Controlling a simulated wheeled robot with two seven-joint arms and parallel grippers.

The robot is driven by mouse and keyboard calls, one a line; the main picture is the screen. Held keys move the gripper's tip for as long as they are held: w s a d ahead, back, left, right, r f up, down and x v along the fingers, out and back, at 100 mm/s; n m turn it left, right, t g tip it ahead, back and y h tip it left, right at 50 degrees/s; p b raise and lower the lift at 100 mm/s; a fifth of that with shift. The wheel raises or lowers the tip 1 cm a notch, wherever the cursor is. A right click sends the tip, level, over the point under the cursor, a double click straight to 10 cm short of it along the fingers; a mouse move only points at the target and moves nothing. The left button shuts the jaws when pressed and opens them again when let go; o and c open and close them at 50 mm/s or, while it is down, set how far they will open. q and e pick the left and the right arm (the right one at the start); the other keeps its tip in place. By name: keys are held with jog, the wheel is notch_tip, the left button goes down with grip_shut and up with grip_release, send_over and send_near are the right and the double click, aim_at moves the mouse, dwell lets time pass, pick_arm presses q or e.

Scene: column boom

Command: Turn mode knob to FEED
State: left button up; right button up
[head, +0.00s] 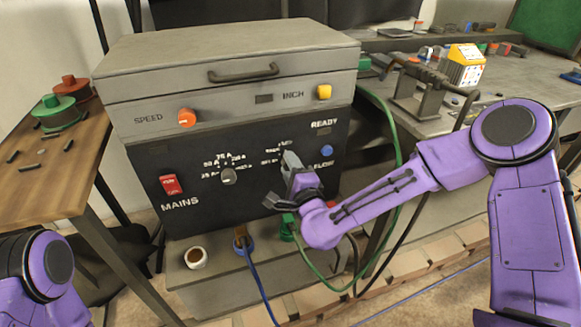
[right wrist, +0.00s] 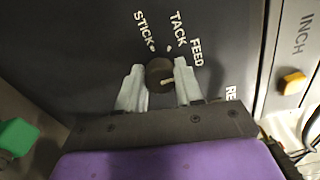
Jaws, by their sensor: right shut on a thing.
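The mode knob (right wrist: 159,74) is a dark round knob on the black panel, with STICK, TACK and FEED lettered around it. In the right wrist view its pale pointer line points right, toward the right finger, below the FEED lettering (right wrist: 196,52). My right gripper (right wrist: 160,68) has its two grey fingers closed on either side of the knob. In the head view the right gripper (head: 288,160) is against the panel and hides the knob. Any mark beside FEED is hidden by the finger. My left gripper is out of view; only part of my left arm shows.
The welder front (head: 240,220) also carries a red MAINS switch (head: 170,185), an amperage knob (head: 229,176), a blue FLOW knob (head: 326,151), an orange SPEED knob (head: 187,118) and a yellow INCH button (head: 323,92). A green hose (head: 397,150) hangs right of it.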

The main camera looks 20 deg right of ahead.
jog(key=o, duration=1)
jog(key=shift+o, duration=0.2)
jog(key=s+b, duration=0.1)
jog(key=s, duration=0.9)
jog(key=shift+s+d+f, duration=0.15)
jog(key=shift+s, duration=0.15)
